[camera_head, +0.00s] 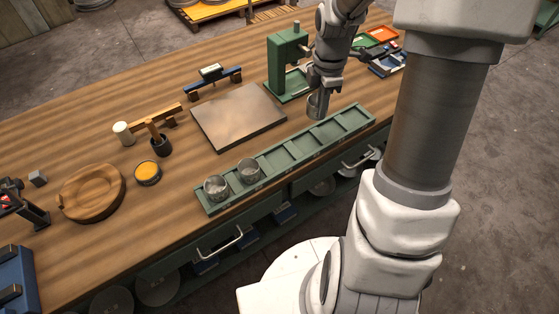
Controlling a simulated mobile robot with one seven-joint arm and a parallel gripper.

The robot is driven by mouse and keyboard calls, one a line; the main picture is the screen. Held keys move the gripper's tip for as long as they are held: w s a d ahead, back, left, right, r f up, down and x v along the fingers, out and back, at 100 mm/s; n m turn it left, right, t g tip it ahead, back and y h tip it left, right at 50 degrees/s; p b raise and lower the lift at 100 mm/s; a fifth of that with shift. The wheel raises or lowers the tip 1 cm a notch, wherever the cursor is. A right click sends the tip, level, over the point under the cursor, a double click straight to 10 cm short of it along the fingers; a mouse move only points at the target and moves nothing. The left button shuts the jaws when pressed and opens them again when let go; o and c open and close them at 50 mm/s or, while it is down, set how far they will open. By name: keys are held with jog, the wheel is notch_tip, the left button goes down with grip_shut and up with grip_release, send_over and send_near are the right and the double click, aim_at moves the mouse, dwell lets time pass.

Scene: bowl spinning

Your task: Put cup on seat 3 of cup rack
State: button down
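A long green cup rack (313,156) lies along the near edge of the wooden bench, divided into a row of square seats. A grey metal cup (215,190) stands in its leftmost seat, and a second grey cup (248,172) stands in the seat beside it. The seats to the right of these look empty. My gripper (319,92) points down and appears closed around a third grey cup (316,107). This cup shows just behind the middle of the rack, apart from it. Its exact height and the fingertips are hard to make out.
A flat metal plate (238,117) lies behind the rack. A green press (287,62) stands near my gripper. A round wooden dish (92,192), a yellow-filled tin (147,173) and a dark pot (161,146) stand to the left. Trays (380,35) lie at the back right.

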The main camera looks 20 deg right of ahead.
jog(key=s+a+f, duration=0.1)
jog(key=a+f, duration=0.1)
jog(key=a, duration=0.1)
jog(key=s+a+f, duration=0.1)
jog(key=a+f, duration=0.1)
jog(key=a, duration=0.2)
jog(key=s+a+f, duration=0.1)
jog(key=a+f, duration=0.2)
jog(key=shift+s+a+b, duration=0.35)
jog(key=shift+b, duration=0.05)
jog(key=shift+f, duration=1.95)
jog(key=shift+f+b, duration=0.2)
jog(key=shift+b, duration=0.2)
jog(key=c, duration=1.1)
grip_release()
jog(key=shift+o, duration=0.2)
jog(key=shift+r, duration=0.1)
